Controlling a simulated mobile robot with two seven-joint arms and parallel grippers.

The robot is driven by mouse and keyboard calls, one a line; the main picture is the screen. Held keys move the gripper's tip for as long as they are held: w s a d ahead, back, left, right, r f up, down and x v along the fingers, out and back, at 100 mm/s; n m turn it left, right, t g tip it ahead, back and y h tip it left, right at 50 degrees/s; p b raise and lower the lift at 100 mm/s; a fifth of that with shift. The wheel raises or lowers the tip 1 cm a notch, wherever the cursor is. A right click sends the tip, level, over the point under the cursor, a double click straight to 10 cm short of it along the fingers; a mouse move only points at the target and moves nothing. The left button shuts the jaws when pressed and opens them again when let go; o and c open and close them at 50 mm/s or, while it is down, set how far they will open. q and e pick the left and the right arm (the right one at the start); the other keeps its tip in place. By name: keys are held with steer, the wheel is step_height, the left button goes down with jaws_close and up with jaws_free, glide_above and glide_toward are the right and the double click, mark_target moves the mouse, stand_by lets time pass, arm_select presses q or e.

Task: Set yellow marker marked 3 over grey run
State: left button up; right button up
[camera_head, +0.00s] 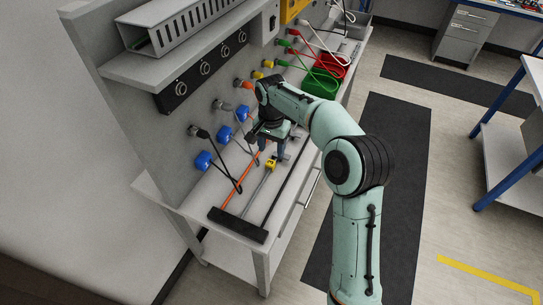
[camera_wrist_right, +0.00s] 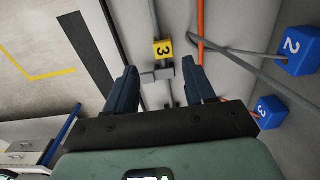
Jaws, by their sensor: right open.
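The yellow marker marked 3 (camera_wrist_right: 163,48) sits upright at the grey run (camera_wrist_right: 153,14), its number facing the camera. The run meets it on the far side and appears to continue behind it; I cannot tell how the two are seated. In the head view the marker (camera_head: 270,163) is on the bench, with the grey run (camera_head: 252,194) leading toward the front. My right gripper (camera_wrist_right: 160,82) is open, its fingers apart on either side of the marker's line and just short of it. The gripper (camera_head: 271,153) also shows above the bench in the head view. My left gripper is not in view.
An orange run (camera_wrist_right: 200,18) lies close beside the grey one. Blue markers 2 (camera_wrist_right: 293,48) and 3 (camera_wrist_right: 268,111) are near the panel. A black bar (camera_head: 238,224) crosses the bench's front end. Green (camera_head: 321,84) and red (camera_head: 332,66) bins stand farther back.

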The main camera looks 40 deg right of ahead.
step_height(320, 180, up, 5)
steer(key=shift+f+p, duration=0.15)
steer(key=shift+p, duration=0.15)
stand_by(0.4)
